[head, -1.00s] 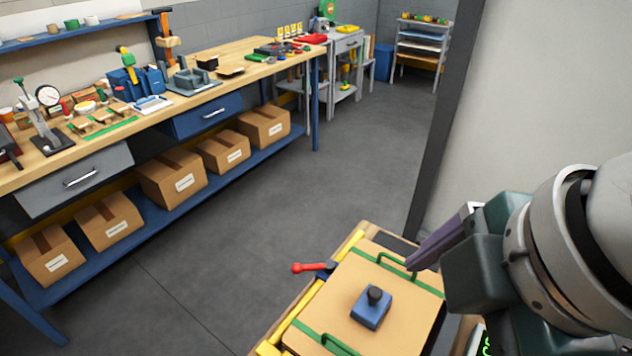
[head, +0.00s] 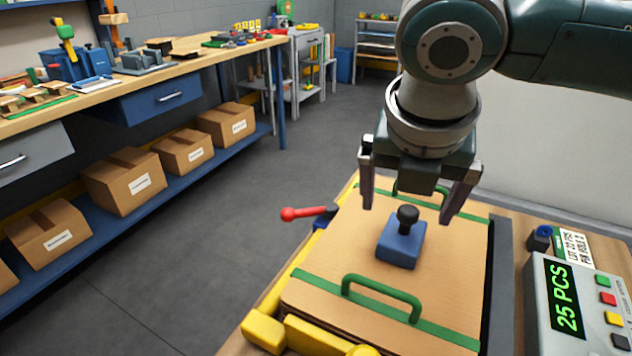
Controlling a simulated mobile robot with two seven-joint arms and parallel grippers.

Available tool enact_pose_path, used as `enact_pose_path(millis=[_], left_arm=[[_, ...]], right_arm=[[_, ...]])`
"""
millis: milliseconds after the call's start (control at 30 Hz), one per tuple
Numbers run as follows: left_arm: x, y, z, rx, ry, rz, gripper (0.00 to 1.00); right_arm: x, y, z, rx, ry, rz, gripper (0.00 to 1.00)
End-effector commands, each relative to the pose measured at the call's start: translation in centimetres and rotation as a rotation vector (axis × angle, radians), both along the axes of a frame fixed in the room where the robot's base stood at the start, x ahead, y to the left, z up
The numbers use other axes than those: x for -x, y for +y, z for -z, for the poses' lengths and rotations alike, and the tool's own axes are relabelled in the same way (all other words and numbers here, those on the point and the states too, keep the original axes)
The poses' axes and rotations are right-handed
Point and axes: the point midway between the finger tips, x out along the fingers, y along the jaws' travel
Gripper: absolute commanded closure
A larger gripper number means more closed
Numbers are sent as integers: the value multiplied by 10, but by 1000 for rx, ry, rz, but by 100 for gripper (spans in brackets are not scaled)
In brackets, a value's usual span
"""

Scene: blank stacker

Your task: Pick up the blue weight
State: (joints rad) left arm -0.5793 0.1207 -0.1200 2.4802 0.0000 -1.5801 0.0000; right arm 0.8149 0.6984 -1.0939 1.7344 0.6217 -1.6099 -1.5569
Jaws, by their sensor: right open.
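The blue weight (head: 401,243) is a square block with a black knob on top. It sits on a tan board (head: 337,258) with green strips and green handles. My right gripper (head: 410,205) is open and empty, its two fingers pointing down. In the picture it is just above and behind the weight, with the fingers to either side of the knob. I cannot tell the exact height gap. My left gripper is not in view.
A red-knobbed lever (head: 302,213) sticks out left of the board. Yellow blocks (head: 264,330) line its near left edge. A counter box reading 25 PCS (head: 562,300) stands at right. A long workbench (head: 160,85) runs along the left wall.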

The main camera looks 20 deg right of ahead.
Motion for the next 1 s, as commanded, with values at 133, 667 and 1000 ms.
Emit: enact_pose_path(millis=[133, 667, 1000], left_arm=[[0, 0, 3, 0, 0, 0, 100], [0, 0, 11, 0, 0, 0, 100], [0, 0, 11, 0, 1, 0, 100]], right_arm=[[-1, -4, 13, 0, 2, 2, 0], [-10, -17, 56, 0, -2, -2, 0], [-9, -17, 56, -1, -2, -1, 33]])
